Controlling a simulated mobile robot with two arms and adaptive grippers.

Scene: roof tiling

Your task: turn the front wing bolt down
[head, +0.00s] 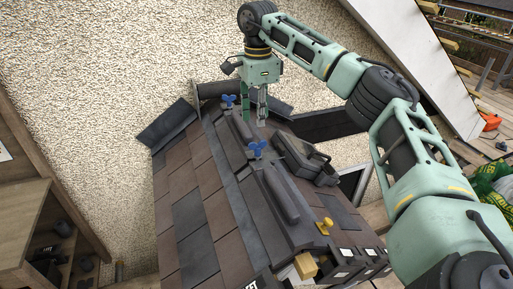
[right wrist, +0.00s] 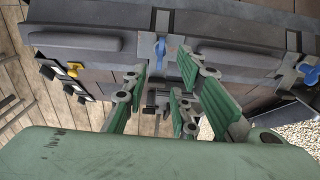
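The front wing bolt (head: 257,148) is blue and stands on the ridge of the small tiled roof (head: 196,205). A second blue wing bolt (head: 228,100) stands farther back on the ridge. In the right wrist view the front bolt (right wrist: 160,50) shows beyond and between the finger tips, and the rear bolt (right wrist: 311,72) is at the right edge. My right gripper (head: 254,118) points down behind the front bolt in the head view, apart from it. Its green fingers (right wrist: 162,78) are spread and empty. My left gripper is not in view.
Dark rounded ridge caps (head: 281,194) lie along the ridge. A yellow knob (head: 325,229) and a wooden block (head: 305,266) are at the near end. A dark tool-like object (head: 305,160) lies on the right slope. A rough wall (head: 90,90) stands behind, a wooden shelf (head: 30,235) at left.

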